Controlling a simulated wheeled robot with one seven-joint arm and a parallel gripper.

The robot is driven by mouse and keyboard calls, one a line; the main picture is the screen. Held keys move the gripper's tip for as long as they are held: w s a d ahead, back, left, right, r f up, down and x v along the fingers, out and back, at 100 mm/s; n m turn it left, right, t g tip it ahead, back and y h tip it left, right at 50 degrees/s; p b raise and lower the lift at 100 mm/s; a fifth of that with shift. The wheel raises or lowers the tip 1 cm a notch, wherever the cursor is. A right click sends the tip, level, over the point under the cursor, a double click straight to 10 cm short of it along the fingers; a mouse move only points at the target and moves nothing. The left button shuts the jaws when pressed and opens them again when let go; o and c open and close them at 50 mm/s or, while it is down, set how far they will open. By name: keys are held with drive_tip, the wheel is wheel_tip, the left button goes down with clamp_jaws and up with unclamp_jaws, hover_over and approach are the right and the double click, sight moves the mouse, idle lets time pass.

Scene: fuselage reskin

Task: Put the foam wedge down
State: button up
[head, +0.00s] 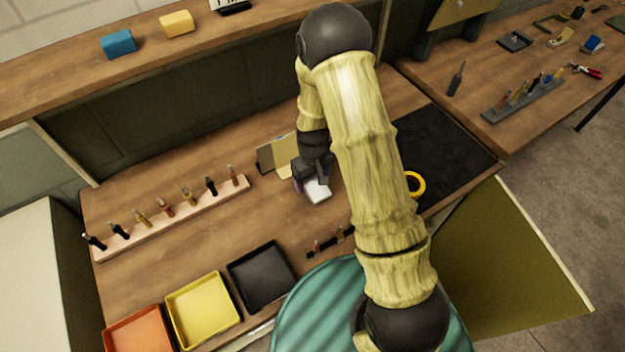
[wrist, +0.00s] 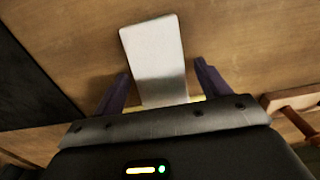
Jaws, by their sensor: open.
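A white, flat-faced piece that looks like the foam wedge (head: 318,191) is at my gripper, low over or on the wooden bench; I cannot tell whether it touches the bench. In the wrist view the white wedge (wrist: 153,50) lies between the two dark purple fingers of my gripper (wrist: 162,85). The fingers are open, with a gap showing on each side of the wedge. In the head view my gripper (head: 303,182) points down beside the wedge, and my forearm hides the bench to its right.
A wooden tool rack (head: 170,217) stands left. Black (head: 243,266), yellow (head: 178,311) and orange (head: 118,329) trays line the front edge. A black mat (head: 450,150) with a yellow ring (head: 415,174) lies right. An upright dark-and-yellow piece (head: 266,158) stands behind my gripper.

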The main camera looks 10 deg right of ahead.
sight(313, 181)
wheel_tip(313, 181, up, 11)
drive_tip(key=b, duration=0.2)
drive_tip(key=shift+r, duration=0.15)
idle(0.6)
drive_tip(key=s+d+r+m+t, duration=0.1)
drive_tip(key=s+d+r+m, duration=0.1)
drive_tip(key=s, duration=0.5)
drive_tip(key=s+d+r+m+t, duration=0.1)
drive_tip(key=s+d+r+m, duration=0.1)
drive_tip(key=s+d+r, duration=0.3)
drive_tip(key=shift+s+r+m+t, duration=0.3)
drive_tip(key=shift+s+r, duration=0.6)
drive_tip(key=shift+s, duration=0.1)
drive_tip(key=shift+d, duration=0.1)
drive_tip(key=c, duration=0.8)
drive_tip(key=shift+c, duration=0.2)
